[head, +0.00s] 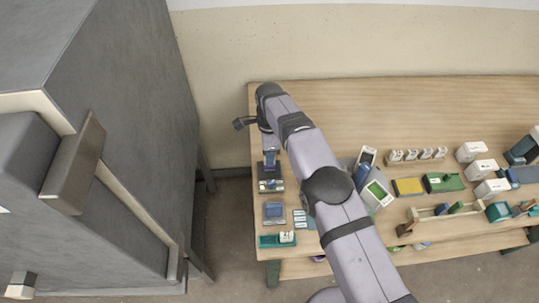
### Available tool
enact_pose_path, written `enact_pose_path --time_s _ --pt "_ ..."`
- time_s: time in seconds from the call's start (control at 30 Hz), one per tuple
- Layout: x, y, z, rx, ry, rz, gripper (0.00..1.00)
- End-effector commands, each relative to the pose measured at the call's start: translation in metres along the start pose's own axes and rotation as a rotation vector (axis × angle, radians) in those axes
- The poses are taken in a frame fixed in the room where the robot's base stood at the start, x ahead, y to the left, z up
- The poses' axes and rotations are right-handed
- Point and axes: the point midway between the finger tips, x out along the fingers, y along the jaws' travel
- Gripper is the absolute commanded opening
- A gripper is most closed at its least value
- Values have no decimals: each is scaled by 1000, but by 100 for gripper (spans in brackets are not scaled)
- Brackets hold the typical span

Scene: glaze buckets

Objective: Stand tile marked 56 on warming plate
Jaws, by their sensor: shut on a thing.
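My arm reaches over the left part of the wooden table, and my gripper (269,155) points down near the table's left edge. It is shut on a small bluish piece, mostly hidden by the gripper, directly above or at a small dark device with a blue top (271,185). I cannot tell whether the piece touches the device. A second low grey-blue device (274,211) stands just in front of it. Either device could be the warming plate; the view is too small to tell. No number 56 can be read on anything.
A teal tray with a white item (278,240) lies at the table's front left. A grey device with a green screen (377,194), yellow (408,187) and green (443,182) pads and several white boxes (480,169) stand right of my arm. The table's back is clear. A large grey cabinet (120,120) stands left.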

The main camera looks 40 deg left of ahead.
Motion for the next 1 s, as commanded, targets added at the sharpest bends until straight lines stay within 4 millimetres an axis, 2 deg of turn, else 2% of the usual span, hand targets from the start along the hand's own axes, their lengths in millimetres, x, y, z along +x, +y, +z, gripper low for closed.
enact_pose_path --time_s 0.4,0.43,0.5,0.83,1.0 --pt "6 0 0 0 0 0 0" --pt "5 0 0 0 0 0 19" --pt "5 0 0 0 0 0 34" --pt "4 0 0 0 0 0 34" --pt "-4 0 0 0 0 0 34"
